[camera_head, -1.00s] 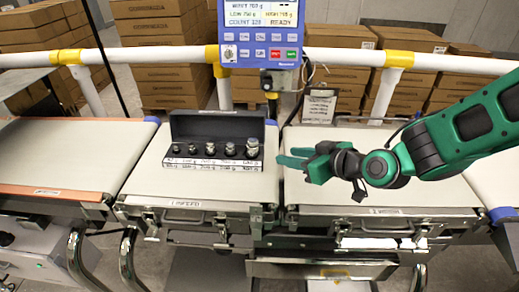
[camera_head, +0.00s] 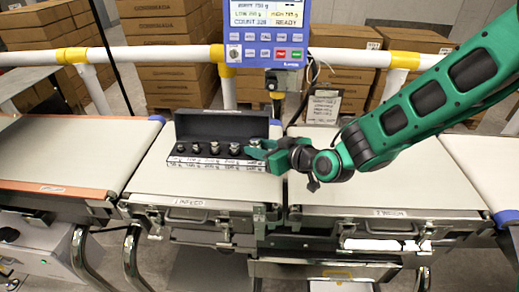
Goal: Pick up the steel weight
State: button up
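Several small steel weights stand upright in a row in a dark open case (camera_head: 222,127) with a white label strip along its front. The leftmost weights look darker and smaller, such as the left one (camera_head: 180,148); a middle one (camera_head: 215,147) is shinier. The rightmost weight (camera_head: 255,144) is largest and partly hidden by my gripper. My green gripper (camera_head: 258,153) reaches in from the right, its fingertips at that rightmost weight. Whether the fingers touch or close on it is too small to tell.
The case sits on the middle belt (camera_head: 150,180). A blue display unit (camera_head: 266,35) stands behind it, with a white rail (camera_head: 150,55) running across. The right belt (camera_head: 380,185) and left belt (camera_head: 60,150) are clear. Stacked cartons (camera_head: 165,40) are farther back.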

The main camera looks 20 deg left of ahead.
jog(key=shift+x, duration=0.75)
jog(key=shift+c, duration=0.4)
grip_shut()
jog(key=shift+r, duration=0.1)
